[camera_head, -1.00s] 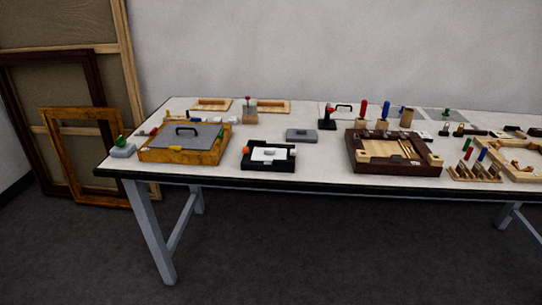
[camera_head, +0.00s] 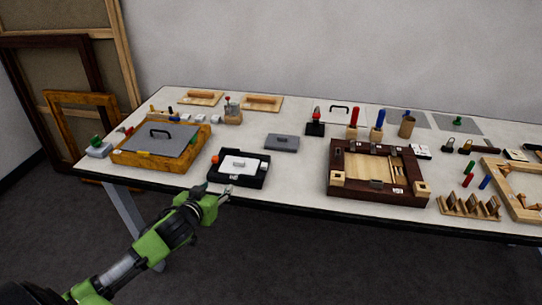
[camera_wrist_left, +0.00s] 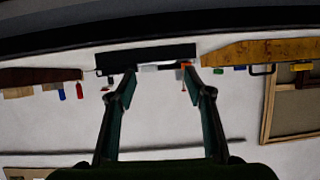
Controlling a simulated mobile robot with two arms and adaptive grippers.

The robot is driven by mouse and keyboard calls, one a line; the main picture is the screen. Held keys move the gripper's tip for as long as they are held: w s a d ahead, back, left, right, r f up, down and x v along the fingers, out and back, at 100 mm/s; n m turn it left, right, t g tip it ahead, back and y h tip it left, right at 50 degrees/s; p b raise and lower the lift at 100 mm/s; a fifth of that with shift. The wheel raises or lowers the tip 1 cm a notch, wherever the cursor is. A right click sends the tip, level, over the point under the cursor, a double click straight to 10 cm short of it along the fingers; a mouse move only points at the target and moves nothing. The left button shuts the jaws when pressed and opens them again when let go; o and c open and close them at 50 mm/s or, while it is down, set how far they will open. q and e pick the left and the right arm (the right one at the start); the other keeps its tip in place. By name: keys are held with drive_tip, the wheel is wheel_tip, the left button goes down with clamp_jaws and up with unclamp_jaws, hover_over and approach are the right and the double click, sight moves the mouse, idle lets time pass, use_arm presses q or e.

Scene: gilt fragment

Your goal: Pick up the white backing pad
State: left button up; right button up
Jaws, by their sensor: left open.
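The white backing pad (camera_head: 252,171) lies flat in a black tray (camera_head: 215,178) near the table's front edge. A small grey block (camera_head: 239,164) sits on top of it. My left gripper (camera_head: 222,191) is open and empty, just in front of the tray's front side in the head view. In the left wrist view, which looks upside down, the black tray (camera_wrist_left: 146,57) shows between and beyond the two open fingers (camera_wrist_left: 160,78). The pad is mostly hidden behind the tray wall there. My right gripper is not in view.
A gold frame with a grey panel (camera_head: 165,140) stands left of the tray. A dark red wooden frame (camera_head: 334,170) stands to the right. A grey block (camera_head: 282,143) lies behind the tray. An orange knob (camera_head: 215,159) is at the tray's left side. Bare table (camera_head: 290,175) lies right of the tray.

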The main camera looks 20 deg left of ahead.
use_arm(q)
wheel_tip(320, 180, up, 4)
drive_tip(key=w+d, duration=0.2)
approach(238, 162)
drive_tip(key=shift+w+a+f+t+p, duration=0.15)
drive_tip(key=shift+w+a+f+p, duration=0.1)
drive_tip(key=shift+w, duration=0.2)
drive_tip(key=shift+w+a+f+t+p, duration=0.2)
drive_tip(key=shift+w+a, duration=0.1)
drive_tip(key=shift+w, duration=0.2)
drive_tip(key=shift+w+a+f, duration=0.1)
drive_tip(key=shift+w+f, duration=0.2)
drive_tip(key=shift+w, duration=0.5)
drive_tip(key=shift+w+a+f+p, duration=0.1)
drive_tip(key=shift+w+f+p, duration=0.1)
drive_tip(key=shift+w+p, duration=0.15)
drive_tip(key=shift+d+p+x, duration=0.2)
drive_tip(key=shift+p+x, duration=0.1)
drive_tip(key=shift+x, duration=1.6)
drive_tip(key=shift+f, duration=0.2)
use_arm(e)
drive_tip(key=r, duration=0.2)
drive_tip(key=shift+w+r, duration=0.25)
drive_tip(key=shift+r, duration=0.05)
use_arm(q)
drive_tip(key=shift+c, duration=0.3)
